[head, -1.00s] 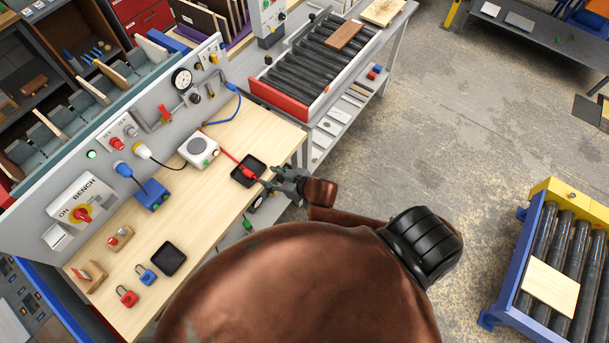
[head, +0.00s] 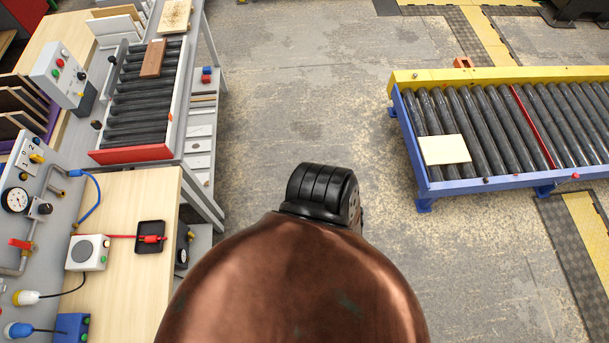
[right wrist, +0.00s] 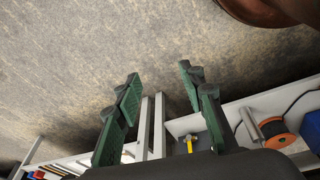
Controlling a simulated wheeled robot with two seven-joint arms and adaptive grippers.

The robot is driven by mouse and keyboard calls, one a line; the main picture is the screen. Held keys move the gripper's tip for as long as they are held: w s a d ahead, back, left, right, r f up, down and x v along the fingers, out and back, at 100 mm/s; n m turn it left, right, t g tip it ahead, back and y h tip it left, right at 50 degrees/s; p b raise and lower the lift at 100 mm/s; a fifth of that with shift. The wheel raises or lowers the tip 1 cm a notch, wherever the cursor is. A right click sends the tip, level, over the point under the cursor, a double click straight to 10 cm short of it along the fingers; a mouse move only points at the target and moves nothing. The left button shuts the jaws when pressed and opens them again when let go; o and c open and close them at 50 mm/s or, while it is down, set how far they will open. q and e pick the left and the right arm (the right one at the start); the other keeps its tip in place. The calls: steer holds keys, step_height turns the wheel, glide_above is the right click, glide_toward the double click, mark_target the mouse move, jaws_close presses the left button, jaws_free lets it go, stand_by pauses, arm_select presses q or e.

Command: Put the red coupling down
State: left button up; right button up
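The red coupling (head: 150,239) lies in a small black tray (head: 149,225) on the wooden bench top (head: 118,195), near its right edge. A red hose (head: 121,237) runs from it to a white box (head: 88,251). My right gripper (right wrist: 160,85) shows in the right wrist view with its green fingers spread wide apart and nothing between them. Grey floor and shelving lie beyond it. The coupling does not show in the right wrist view. Neither gripper shows in the head view now, and my left gripper is in no current view.
A roller conveyor (head: 140,100) with a brown board (head: 153,58) stands behind the bench. A blue and yellow roller table (head: 480,183) with a pale board (head: 444,150) is at the right. Open floor (head: 295,110) lies between. A wire spool (right wrist: 277,131) shows on a shelf in the right wrist view.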

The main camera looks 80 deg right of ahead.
steer(key=s+a+f+g, duration=0.1)
steer(key=s+a+f, duration=0.1)
steer(key=s, duration=0.9)
steer(key=shift+s+a+f+g, duration=0.2)
steer(key=shift+s+f+g, duration=0.15)
steer(key=shift+f, duration=0.5)
arm_select(q)
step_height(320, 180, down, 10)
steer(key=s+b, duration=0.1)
steer(key=b, duration=0.9)
arm_select(e)
step_height(320, 180, down, 10)
steer(key=s, duration=0.1)
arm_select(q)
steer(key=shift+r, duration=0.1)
arm_select(e)
steer(key=shift+r, duration=0.1)
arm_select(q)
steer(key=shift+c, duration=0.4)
arm_select(e)
steer(key=shift+c, duration=0.4)
